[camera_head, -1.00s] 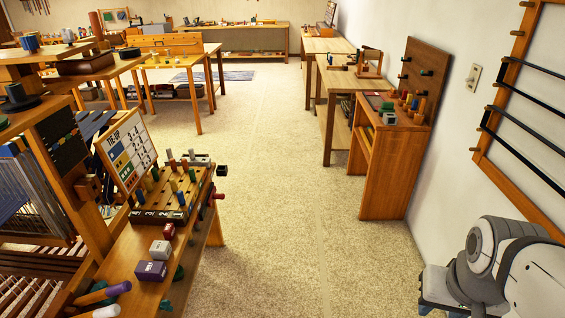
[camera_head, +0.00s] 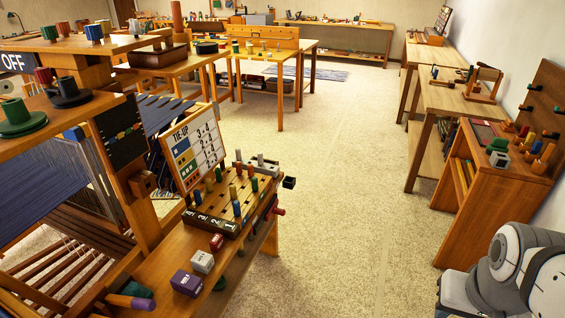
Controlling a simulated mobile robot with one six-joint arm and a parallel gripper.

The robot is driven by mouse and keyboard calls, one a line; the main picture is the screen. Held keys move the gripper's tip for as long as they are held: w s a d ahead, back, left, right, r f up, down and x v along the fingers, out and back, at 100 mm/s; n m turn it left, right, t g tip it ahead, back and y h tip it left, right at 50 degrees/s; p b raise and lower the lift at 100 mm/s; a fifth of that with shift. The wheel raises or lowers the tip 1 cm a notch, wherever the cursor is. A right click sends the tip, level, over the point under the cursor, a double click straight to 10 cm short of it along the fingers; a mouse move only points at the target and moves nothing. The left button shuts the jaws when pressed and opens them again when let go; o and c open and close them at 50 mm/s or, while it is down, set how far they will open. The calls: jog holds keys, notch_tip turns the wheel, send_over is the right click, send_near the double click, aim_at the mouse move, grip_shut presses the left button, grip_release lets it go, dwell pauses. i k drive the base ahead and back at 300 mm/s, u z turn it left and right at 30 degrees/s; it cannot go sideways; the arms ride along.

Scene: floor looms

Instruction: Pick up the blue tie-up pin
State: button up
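A tie-up board (camera_head: 206,224) with a dark numbered front edge sits on the bench at the lower left of centre. Several coloured pins stand upright in it. A blue pin (camera_head: 237,209) stands near its front, and another dark blue pin (camera_head: 209,187) stands further left. A tie-up chart (camera_head: 195,150) with coloured squares leans behind the board's left side. My arm shows as grey rounded links at the lower right corner, well apart from the board. My gripper's fingertips are not in view.
Purple (camera_head: 186,283), white (camera_head: 202,262) and red (camera_head: 216,242) blocks lie on the bench in front of the board. A loom (camera_head: 150,210) stands at the left. Wooden benches (camera_head: 470,215) line the right wall. The speckled floor (camera_head: 340,210) between is clear.

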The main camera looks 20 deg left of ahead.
aim_at(235, 204)
jog(key=u, duration=0.6)
jog(key=i, duration=1.2)
jog(key=u, duration=1.35)
jog(key=i, duration=0.65)
jog(key=u, duration=0.35)
jog(key=k, duration=0.9)
jog(key=u, duration=0.15)
jog(key=i, duration=0.9)
jog(key=z, duration=0.05)
